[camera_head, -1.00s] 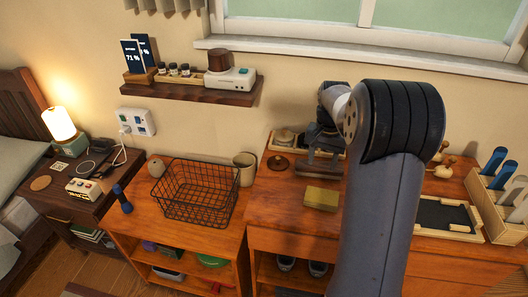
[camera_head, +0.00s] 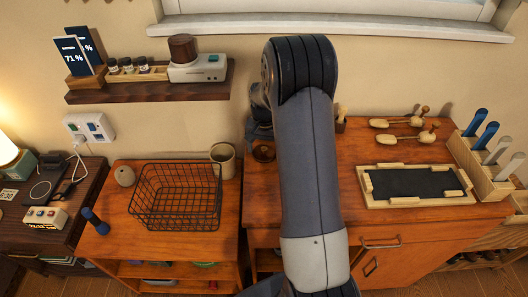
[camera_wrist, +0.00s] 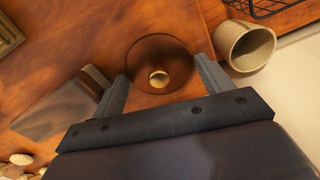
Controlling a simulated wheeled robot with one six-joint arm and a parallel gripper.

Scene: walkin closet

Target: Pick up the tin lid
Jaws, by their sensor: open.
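The tin lid looks like the round dark brown disc with a pale knob (camera_wrist: 146,51) in the wrist view. It lies on the wooden top, and a small part of it seems to show in the head view (camera_head: 264,153), left of my arm. My gripper (camera_wrist: 161,69) is open, with one finger on each side of the lid's near part in the wrist view. Nothing is held. I cannot tell whether the fingers touch the lid or are above it. In the head view my arm hides the fingers.
A beige cup (camera_wrist: 243,46) stands close beside the right finger, with a wire basket (camera_head: 176,196) past it. A brown and grey block-like item (camera_wrist: 62,104) lies near the left finger. A wall shelf (camera_head: 150,81) hangs to the left. A black-centred tray (camera_head: 415,183) lies right.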

